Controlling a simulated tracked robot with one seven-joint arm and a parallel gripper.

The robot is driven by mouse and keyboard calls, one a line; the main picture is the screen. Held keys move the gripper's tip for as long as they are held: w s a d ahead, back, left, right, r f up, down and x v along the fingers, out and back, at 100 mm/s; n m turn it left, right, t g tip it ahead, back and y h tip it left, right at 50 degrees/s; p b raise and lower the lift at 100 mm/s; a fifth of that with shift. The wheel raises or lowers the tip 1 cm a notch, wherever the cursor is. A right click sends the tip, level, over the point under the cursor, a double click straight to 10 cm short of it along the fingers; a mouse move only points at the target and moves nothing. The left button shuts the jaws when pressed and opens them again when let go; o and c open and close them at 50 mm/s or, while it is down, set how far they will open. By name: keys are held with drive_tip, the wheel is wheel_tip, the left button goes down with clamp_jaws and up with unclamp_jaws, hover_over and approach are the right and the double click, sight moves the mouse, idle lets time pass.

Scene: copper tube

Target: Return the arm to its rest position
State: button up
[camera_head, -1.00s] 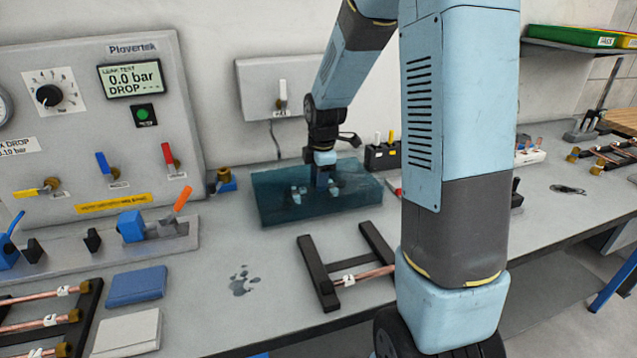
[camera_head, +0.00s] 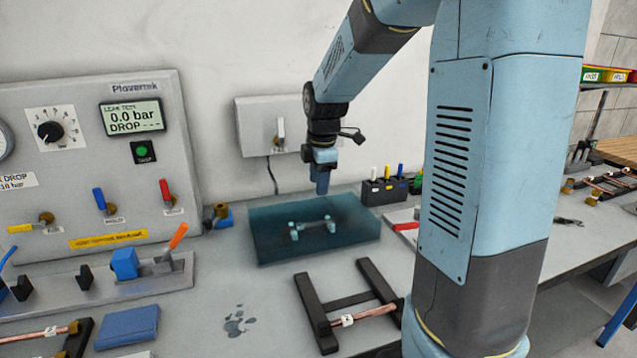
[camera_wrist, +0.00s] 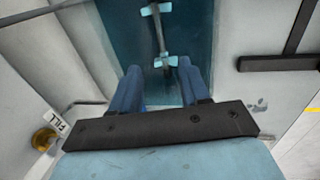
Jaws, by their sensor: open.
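My gripper (camera_head: 321,185) is above the back part of the blue-green water tank (camera_head: 275,248) in the head view. In the wrist view my gripper's two blue fingers (camera_wrist: 157,78) are apart, with nothing between them. Below them a bar with light blue clips (camera_wrist: 157,30) is in the tank; the bar also shows in the head view (camera_head: 313,227). My arm rises from the gripper and bends over to the right in the head view.
The leak test panel (camera_head: 80,165) stands at the left, reading 0.0 bar. A black rack (camera_head: 318,310) holding a labelled copper tube (camera_head: 370,313) lies in front of the tank. A blue cloth (camera_head: 128,328) lies at front left.

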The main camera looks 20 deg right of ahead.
drive_tip(key=s+r+m+t, duration=0.1)
drive_tip(key=s+r+m, duration=0.3)
drive_tip(key=s+m, duration=0.5)
drive_tip(key=s+r+m+t, duration=0.2)
drive_tip(key=s+r+m, duration=0.3)
drive_tip(key=s+m, duration=0.4)
drive_tip(key=s, duration=0.7)
drive_tip(key=shift+s+a, duration=0.3)
drive_tip(key=shift+s, duration=0.1)
